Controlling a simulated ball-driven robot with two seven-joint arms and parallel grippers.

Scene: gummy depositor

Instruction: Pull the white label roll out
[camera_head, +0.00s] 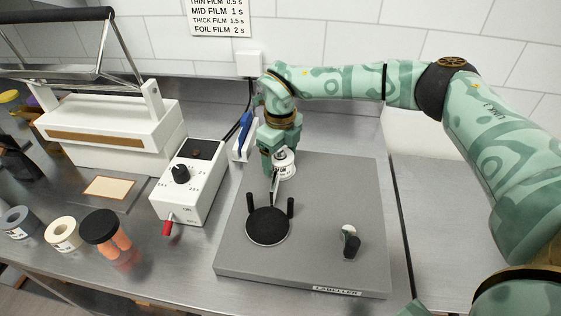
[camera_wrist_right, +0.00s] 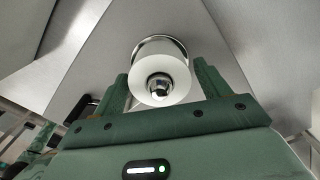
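The white label roll (camera_head: 286,168) sits at the back of the grey labeller plate (camera_head: 330,190), partly hidden by my right gripper. In the right wrist view the roll (camera_wrist_right: 150,60) faces me end-on, with a shiny metal knob (camera_wrist_right: 158,87) at its centre. My right gripper (camera_head: 272,172) points down beside the roll. In the right wrist view its two fingers (camera_wrist_right: 160,92) stand apart on either side of the roll, with what look like narrow gaps. Contact is not clear. My left gripper is not in view.
The labeller has a black disc (camera_head: 268,226) with upright posts and a small black-and-silver knob (camera_head: 350,243). To its left are a white control box (camera_head: 190,182) with a red lever, a white sealer (camera_head: 110,130), a black-lidded jar (camera_head: 101,226), a cream roll (camera_head: 58,244) and a grey roll (camera_head: 17,233).

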